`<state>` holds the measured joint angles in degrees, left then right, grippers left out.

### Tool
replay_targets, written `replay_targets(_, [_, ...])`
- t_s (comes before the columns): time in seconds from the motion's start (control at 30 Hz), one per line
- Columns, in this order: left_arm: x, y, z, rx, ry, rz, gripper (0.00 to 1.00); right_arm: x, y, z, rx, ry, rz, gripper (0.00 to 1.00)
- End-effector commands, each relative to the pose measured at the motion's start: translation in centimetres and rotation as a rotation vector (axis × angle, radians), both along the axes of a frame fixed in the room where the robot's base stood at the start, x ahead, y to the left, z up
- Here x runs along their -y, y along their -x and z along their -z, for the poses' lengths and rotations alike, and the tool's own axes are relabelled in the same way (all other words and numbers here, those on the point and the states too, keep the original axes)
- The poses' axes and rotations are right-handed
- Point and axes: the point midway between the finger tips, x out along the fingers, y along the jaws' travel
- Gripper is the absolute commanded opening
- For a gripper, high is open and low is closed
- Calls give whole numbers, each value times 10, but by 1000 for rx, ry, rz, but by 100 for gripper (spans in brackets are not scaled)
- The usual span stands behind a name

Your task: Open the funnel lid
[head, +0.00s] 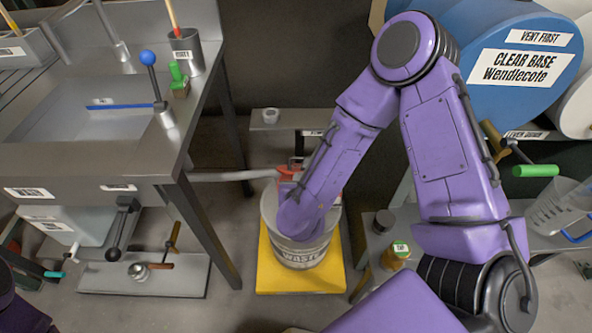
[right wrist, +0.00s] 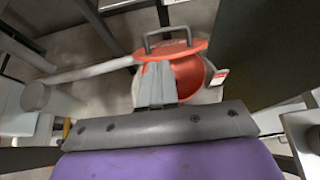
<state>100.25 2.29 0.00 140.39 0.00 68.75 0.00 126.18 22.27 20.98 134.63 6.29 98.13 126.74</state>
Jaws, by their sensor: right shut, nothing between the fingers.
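The orange-red funnel lid (right wrist: 180,48) with a dark bar handle (right wrist: 165,40) shows in the right wrist view, just beyond my right gripper (right wrist: 155,70). The orange funnel (right wrist: 190,78) shows below the lid, partly hidden by the fingers; I cannot tell how far the lid is raised. My right gripper is shut and empty, in front of the funnel; whether it touches the lid is unclear. In the head view, a red edge of the lid (head: 288,171) shows above the waste bucket (head: 302,256), and my right forearm covers most of the funnel. My left gripper is out of view.
The bucket stands on a yellow platform (head: 273,277). A grey pipe (head: 235,175) runs to the funnel from the left. A steel sink bench (head: 90,160) stands left. Blue drum (head: 510,60) and a shelf with jars (head: 396,255) are on the right.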

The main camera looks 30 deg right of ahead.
Motion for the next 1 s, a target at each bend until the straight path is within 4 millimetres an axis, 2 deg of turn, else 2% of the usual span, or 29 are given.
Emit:
replay_targets(0.17, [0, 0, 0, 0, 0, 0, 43, 11, -10, 9, 0, 1, 10, 0])
replay_targets(0.4, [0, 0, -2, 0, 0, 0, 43, 36, -45, 33, 0, 2, 12, 0])
replay_targets(0.6, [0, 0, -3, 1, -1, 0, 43, 48, -66, 46, -1, 1, 9, 0])
replay_targets(1.0, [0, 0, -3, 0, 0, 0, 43, 50, -72, 50, -1, 0, 6, 0])
